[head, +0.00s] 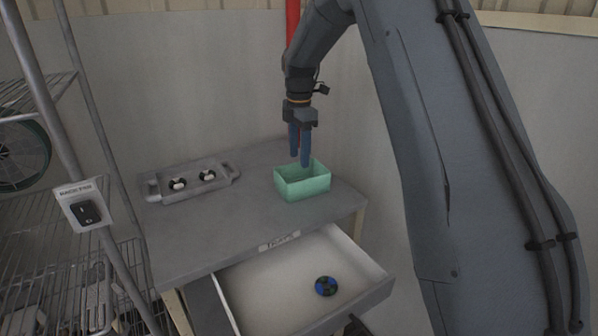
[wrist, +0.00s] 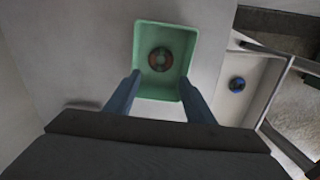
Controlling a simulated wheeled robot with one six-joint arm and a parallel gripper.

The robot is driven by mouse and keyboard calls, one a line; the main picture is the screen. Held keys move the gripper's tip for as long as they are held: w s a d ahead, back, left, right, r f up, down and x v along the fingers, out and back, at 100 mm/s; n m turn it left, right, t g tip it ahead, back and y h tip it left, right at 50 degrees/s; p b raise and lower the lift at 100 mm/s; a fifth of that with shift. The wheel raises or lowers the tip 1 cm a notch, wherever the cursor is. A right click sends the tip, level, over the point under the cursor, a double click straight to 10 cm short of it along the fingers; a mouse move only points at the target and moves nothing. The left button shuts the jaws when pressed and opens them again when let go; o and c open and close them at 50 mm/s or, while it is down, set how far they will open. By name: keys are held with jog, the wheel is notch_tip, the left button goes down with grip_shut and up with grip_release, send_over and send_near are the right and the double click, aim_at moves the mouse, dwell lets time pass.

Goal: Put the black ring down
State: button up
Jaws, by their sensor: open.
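My gripper (head: 299,160) is open and points down over the green bin (head: 306,188) on the table. Its two blue fingers hold nothing. In the wrist view the fingertips (wrist: 160,80) are apart on both sides of the bin (wrist: 192,45). A dark ring with reddish-brown marks (wrist: 160,59) lies flat on the bin's floor, apart from the fingers. The bin's wall hides it in the head view. A black and blue ring (head: 325,286) lies in the open drawer; it also shows in the wrist view (wrist: 237,84).
A grey tray (head: 222,186) with two black-and-white round pieces (head: 178,184) stands on the table's left. The white drawer (head: 270,308) is pulled out below the table (head: 190,238). A wire rack and a switch box (head: 86,211) stand at left. The table's middle is clear.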

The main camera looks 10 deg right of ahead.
jog(key=s+f+m, duration=0.3)
jog(key=s+m, duration=0.7)
jog(key=s, duration=0.7)
jog(key=s+f+m, duration=0.4)
jog(key=s+m, duration=0.6)
jog(key=s, duration=0.8)
jog(key=shift+s+d+m+t, duration=0.25)
jog(key=shift+d+m+t, duration=0.05)
jog(key=shift+d, duration=0.05)
jog(key=shift+r, duration=0.1)
